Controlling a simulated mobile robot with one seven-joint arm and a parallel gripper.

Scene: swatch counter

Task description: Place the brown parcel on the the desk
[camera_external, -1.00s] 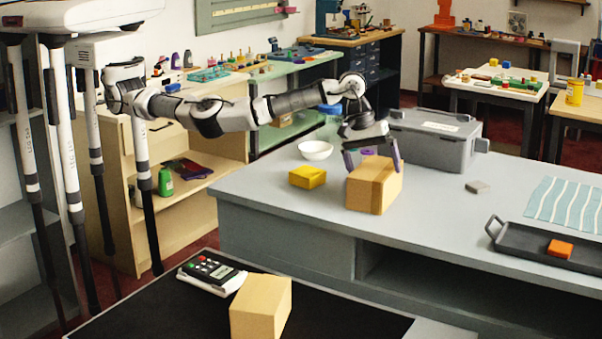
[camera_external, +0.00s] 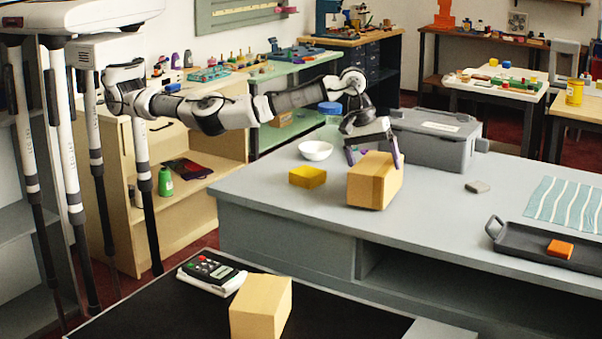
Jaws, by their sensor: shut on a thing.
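A brown parcel (camera_external: 374,183), a cardboard-coloured box, is at the grey desk (camera_external: 270,215), near its left part. My gripper (camera_external: 373,155) reaches down over the parcel from above, with a finger at each side of its top, and is shut on it. The parcel is close to the desk top and looks slightly tilted; I cannot tell whether its underside touches. A second, similar tan box (camera_external: 260,308) stands on a black surface (camera_external: 335,312) in the foreground, away from my gripper.
A yellow box (camera_external: 307,177) and a white bowl (camera_external: 316,150) stand left of the parcel. A grey lidded case (camera_external: 432,140) is close behind it. A dark tray (camera_external: 520,250) with an orange block (camera_external: 560,248) lies at the right. The desk's middle is mostly clear.

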